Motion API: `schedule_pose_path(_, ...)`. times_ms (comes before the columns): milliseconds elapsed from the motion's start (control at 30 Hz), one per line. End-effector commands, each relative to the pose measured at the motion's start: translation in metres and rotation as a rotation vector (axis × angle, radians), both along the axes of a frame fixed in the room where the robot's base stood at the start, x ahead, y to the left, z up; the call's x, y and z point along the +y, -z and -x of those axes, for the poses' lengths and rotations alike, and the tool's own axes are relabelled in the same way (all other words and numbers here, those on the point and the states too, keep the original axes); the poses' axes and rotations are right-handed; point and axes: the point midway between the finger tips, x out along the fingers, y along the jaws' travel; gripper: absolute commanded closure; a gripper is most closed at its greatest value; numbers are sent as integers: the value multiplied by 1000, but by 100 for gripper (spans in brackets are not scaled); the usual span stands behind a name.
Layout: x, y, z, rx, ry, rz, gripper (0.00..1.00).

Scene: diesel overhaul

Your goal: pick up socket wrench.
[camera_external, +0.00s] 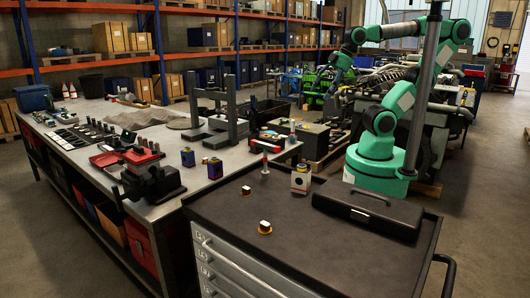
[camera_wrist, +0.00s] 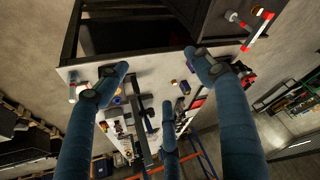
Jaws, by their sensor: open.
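I cannot pick out the socket wrench with certainty in either view. A long red-and-silver tool (camera_wrist: 258,30) lies at the upper right of the wrist view, beyond the right finger; I cannot tell whether it is the wrench. My gripper (camera_wrist: 158,85) shows in the wrist view with its blue fingers spread apart and nothing between them. It is high above the steel workbench (camera_wrist: 150,78). In the external view my green arm (camera_external: 378,140) rises from behind the tool cart and bends over at the top; its gripper end is hard to make out.
Shelves stand behind. The cart's front is mostly clear.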

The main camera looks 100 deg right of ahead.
Motion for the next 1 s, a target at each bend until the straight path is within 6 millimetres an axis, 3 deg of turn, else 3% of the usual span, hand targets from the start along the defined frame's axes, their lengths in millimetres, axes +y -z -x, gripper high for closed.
schedule_pose_path(367,0,0,0,0,0,0,33)
schedule_pose_path(500,0,0,0,0,0,0,53)
schedule_pose_path(833,1,-1,-1,2,2,-2,53)
schedule_pose_path(1000,4,-8,-11,17,19,-17,53)
